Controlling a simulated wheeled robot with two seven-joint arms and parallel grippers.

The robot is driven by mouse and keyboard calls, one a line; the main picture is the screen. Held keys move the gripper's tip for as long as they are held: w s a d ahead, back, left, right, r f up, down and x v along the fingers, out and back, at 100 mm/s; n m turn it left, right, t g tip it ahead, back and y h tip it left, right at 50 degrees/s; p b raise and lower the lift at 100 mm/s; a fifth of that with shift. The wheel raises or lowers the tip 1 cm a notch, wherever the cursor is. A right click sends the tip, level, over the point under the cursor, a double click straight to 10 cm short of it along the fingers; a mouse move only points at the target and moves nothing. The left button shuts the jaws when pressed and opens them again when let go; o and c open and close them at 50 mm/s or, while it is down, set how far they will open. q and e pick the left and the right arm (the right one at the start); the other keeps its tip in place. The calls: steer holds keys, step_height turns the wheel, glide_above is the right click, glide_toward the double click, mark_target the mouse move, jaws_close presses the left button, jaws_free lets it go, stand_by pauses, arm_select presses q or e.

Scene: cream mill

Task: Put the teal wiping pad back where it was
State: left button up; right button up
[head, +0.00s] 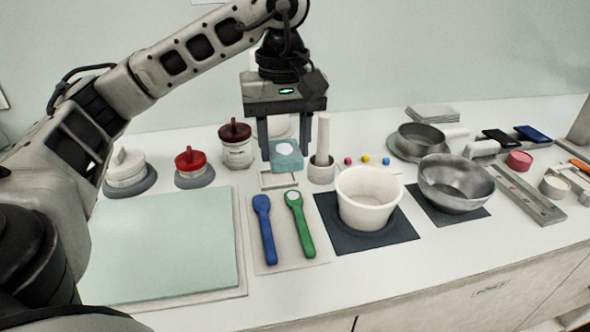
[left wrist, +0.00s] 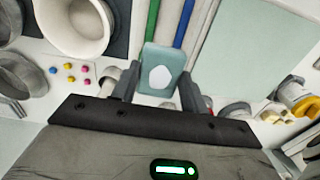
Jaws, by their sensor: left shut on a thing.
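The teal wiping pad (head: 286,158) has a white patch on its face. My left gripper (head: 284,150) is shut on it, one finger on each side. It also shows between the fingers in the left wrist view (left wrist: 161,72). In the head view the pad appears just above and behind a small pale rectangular frame (head: 279,180) on the counter; I cannot tell whether they touch. My right gripper is not in view.
A pestle stands in a small pot (head: 321,170) close to the right of the pad. A dark-red-lidded jar (head: 237,150) stands to the left. Blue (head: 264,228) and green (head: 299,224) spoons lie in front. A white bowl (head: 368,200) stands front right.

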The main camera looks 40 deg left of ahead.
arm_select(q)
steer(key=w+a+f, duration=0.2)
steer(key=a, duration=0.1)
steer(key=w+a+f+p, duration=0.1)
steer(key=w+a+f, duration=0.2)
steer(key=w+a+f+p, duration=0.1)
steer(key=w+a+f, duration=0.1)
steer(key=a+f, duration=0.1)
steer(key=shift+w+a, duration=0.15)
steer(key=shift+w, duration=0.25)
steer(key=shift+w+a+f, duration=0.3)
steer(key=shift+f, duration=0.3)
step_height(320, 180, down, 2)
steer(key=shift+a+f+p, duration=0.1)
steer(key=shift+f+p, duration=0.05)
steer(key=shift+p, duration=0.3)
steer(key=shift+w+f, duration=0.1)
steer(key=shift+f, duration=0.65)
steer(key=o, duration=1)
steer(key=shift+c, duration=0.2)
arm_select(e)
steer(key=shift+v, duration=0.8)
